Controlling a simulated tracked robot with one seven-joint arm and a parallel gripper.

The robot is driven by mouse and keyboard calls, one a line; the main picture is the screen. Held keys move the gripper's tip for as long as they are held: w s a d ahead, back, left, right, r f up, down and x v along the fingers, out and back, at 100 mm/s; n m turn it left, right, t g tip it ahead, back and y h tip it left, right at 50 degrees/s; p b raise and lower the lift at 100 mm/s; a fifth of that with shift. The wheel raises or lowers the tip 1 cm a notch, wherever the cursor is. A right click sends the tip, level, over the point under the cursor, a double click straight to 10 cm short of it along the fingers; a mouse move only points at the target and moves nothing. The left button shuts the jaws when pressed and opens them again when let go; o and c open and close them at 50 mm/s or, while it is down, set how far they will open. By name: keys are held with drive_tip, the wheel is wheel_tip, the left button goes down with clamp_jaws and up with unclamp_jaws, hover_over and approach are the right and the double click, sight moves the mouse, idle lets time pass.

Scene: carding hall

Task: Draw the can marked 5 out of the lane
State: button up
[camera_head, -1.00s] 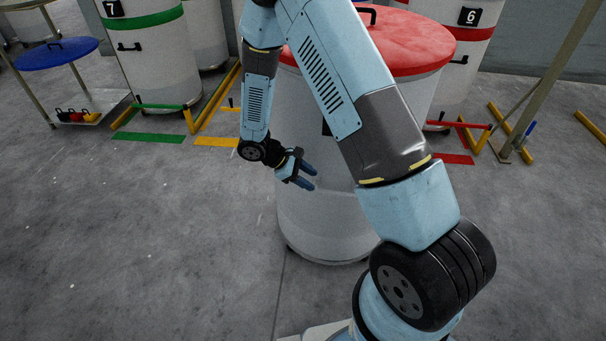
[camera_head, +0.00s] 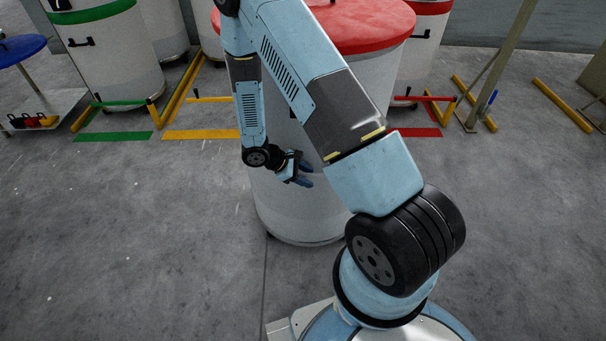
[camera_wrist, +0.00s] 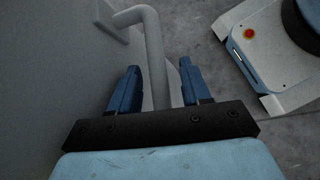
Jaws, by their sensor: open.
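A large pale can (camera_head: 290,215) with a red lid (camera_head: 365,25) stands upright on the floor straight ahead, partly behind my arm. No number shows on it, so I cannot tell whether it is the can marked 5. My gripper (camera_head: 305,174) is at the near side of this can, about mid-height. In the wrist view, my gripper (camera_wrist: 160,78) is open, with one blue finger on each side of a grey bent bar handle (camera_wrist: 154,60). The handle joins the pale can wall (camera_wrist: 50,70) at the left. I cannot tell whether the fingers touch it.
A green-banded can (camera_head: 115,55) stands at the back left and another pale can (camera_head: 420,50) behind right. Green (camera_head: 113,136), yellow (camera_head: 200,134) and red (camera_head: 415,132) floor strips and low rails mark the lanes. A post (camera_head: 500,65) stands right. The near floor is clear.

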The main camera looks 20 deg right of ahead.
clamp_jaws()
idle(0.4)
idle(1.0)
